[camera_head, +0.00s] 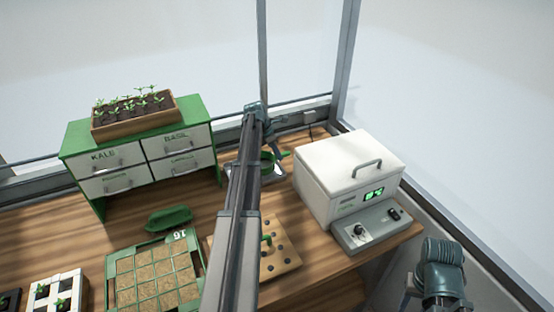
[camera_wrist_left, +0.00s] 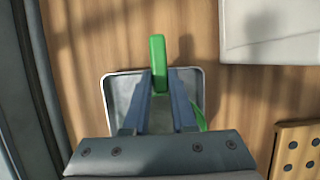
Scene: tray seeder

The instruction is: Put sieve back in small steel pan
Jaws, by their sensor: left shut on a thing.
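My left gripper (camera_wrist_left: 160,85) is shut on the green handle of the sieve (camera_wrist_left: 158,62). The small steel pan (camera_wrist_left: 109,90) lies below the fingers on the bench in the left wrist view. A green curved piece of the sieve shows by the pan's right side, but the fingers hide most of it. In the head view the green sieve (camera_head: 267,159) is over the pan (camera_head: 279,174), partly behind my left arm. Whether the sieve touches the pan I cannot tell. Part of my right arm shows at lower right; its fingers cannot be made out.
A white lidded box (camera_head: 330,195) with a green display stands right of the pan. A drilled wooden board (camera_head: 285,262) and a green seed tray (camera_head: 112,285) lie nearer. A green-topped drawer cabinet (camera_head: 75,140) stands left, with a green scoop (camera_head: 168,218) in front.

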